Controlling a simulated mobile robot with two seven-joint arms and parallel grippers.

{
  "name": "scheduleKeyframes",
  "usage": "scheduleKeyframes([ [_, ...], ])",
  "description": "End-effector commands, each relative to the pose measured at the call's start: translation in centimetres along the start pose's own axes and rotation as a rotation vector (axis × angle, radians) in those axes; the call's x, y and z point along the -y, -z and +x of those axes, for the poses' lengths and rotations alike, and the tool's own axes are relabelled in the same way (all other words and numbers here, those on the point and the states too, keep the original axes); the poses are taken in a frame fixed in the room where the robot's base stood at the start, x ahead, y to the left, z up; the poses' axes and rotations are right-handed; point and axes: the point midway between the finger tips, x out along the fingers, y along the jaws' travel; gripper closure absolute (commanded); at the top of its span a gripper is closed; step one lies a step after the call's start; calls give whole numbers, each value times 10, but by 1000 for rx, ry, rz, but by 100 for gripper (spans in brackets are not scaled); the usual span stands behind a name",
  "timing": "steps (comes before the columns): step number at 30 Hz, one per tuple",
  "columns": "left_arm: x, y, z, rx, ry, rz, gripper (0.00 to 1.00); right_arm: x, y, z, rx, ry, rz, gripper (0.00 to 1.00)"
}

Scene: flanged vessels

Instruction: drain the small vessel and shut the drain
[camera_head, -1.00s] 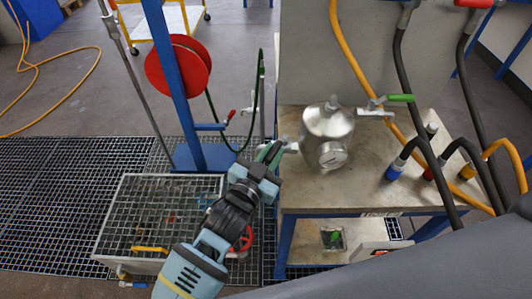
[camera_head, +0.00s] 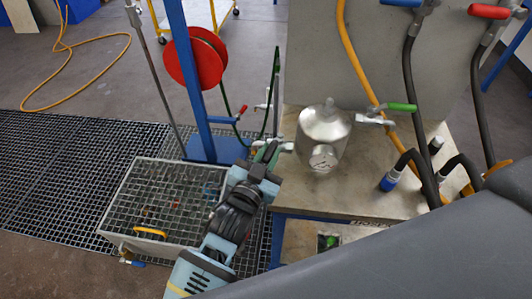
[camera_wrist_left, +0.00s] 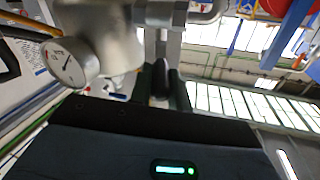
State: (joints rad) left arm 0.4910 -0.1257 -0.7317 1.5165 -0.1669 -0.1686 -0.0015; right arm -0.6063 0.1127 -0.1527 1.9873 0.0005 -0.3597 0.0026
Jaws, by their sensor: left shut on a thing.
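The small vessel (camera_head: 323,128) is a shiny metal pot standing upright on the bench, with a round dial gauge (camera_head: 323,157) on its front. The gauge also shows in the left wrist view (camera_wrist_left: 73,62). A drain valve (camera_head: 286,146) sticks out from the vessel's left side over the bench edge. My left gripper (camera_head: 268,153) is at the outer end of this valve, shut on what looks like its handle, which the fingers mostly hide. In the left wrist view the fingers (camera_wrist_left: 161,82) close around a dark piece. No flow of liquid can be made out. My right gripper is not in view.
A green-handled valve (camera_head: 400,107) sits right of the vessel. A grated basin (camera_head: 165,205) lies below left of the bench (camera_head: 375,195). A blue post with a red hose reel (camera_head: 195,58) stands behind it. Black and orange hoses hang at the right.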

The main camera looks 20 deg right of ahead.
Motion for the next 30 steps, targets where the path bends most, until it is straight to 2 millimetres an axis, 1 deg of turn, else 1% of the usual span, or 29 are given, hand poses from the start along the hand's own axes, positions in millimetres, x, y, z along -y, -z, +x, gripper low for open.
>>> scheduleKeyframes([
  [6, -3, -1, 0, 3, -2, -1, 100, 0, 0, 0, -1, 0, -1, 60],
  [20, -4, -1, 0, 2, -2, -1, 100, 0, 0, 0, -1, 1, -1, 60],
  [21, -3, -1, 0, 2, -2, -1, 78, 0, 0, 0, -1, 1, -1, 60],
  [24, -3, 0, 0, 2, -2, -1, 64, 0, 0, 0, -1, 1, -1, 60],
  [25, -3, 0, 0, 2, -1, -1, 61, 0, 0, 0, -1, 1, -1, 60],
  [26, -3, 0, 0, 2, -1, -1, 60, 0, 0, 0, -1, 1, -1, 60],
  [30, -3, 0, 1, 1, -1, 0, 60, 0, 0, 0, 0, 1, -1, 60],
])
